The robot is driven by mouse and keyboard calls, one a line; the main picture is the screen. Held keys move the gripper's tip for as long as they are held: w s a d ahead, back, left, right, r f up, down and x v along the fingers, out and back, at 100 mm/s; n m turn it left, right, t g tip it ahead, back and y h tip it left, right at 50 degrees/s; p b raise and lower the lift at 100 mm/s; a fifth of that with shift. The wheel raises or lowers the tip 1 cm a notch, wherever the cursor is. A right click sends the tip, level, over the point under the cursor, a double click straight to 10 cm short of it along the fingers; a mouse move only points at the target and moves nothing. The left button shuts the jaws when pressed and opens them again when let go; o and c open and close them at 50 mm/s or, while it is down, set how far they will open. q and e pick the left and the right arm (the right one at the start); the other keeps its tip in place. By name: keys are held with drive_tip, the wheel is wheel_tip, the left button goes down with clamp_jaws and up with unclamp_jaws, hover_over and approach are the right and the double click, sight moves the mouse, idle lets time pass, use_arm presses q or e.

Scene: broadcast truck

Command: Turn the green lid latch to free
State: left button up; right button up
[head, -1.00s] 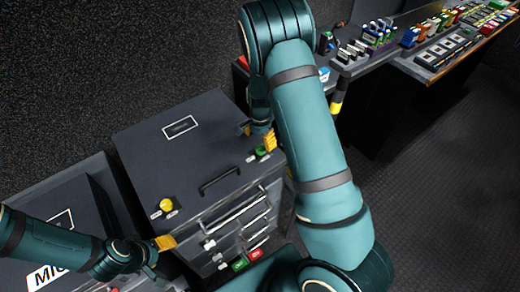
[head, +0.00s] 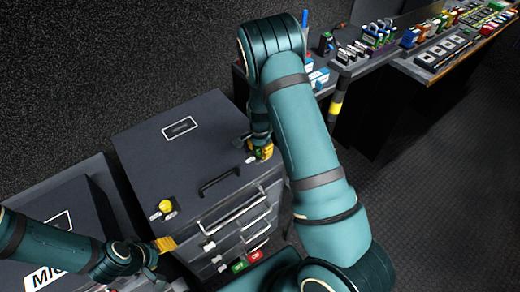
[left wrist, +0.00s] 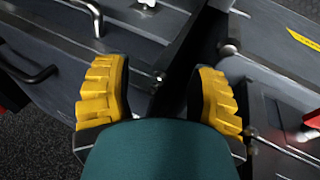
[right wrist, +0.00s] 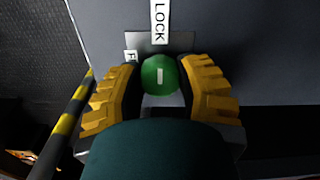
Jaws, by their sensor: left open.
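The green lid latch (right wrist: 160,76) is a round knob with a white mark, in the right wrist view. The mark stands upright in that picture, in line with the LOCK label (right wrist: 159,20) above. A second label (right wrist: 131,57), partly hidden, is to the upper left of the knob. My right gripper (right wrist: 160,82) has its yellow fingers on both sides of the knob, seemingly touching it. In the head view my right gripper (head: 262,152) is at the case lid's right corner. My left gripper (left wrist: 160,90) is open and empty beside the case's front left corner.
The dark case (head: 170,165) has a lid handle (head: 219,182), a yellow latch (head: 165,206) and front drawers with pale handles. Another case (head: 65,205) stands left. A console with coloured controls (head: 440,45) is at the back right. The floor (head: 430,200) at right is clear.

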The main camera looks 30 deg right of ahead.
drive_tip(key=shift+n, duration=0.3)
clamp_jaws()
drive_tip(key=n+b, duration=0.1)
drive_tip(key=n, duration=0.3)
drive_tip(key=shift+f, duration=0.1)
drive_tip(key=n+b, duration=0.1)
drive_tip(key=n, duration=0.3)
drive_tip(key=n+b, duration=0.1)
drive_tip(key=n, duration=0.3)
drive_tip(key=shift+n+b, duration=0.65)
drive_tip(key=shift+n, duration=1.35)
drive_tip(key=o, duration=1.2)
unclamp_jaws()
drive_tip(key=shift+r, duration=0.2)
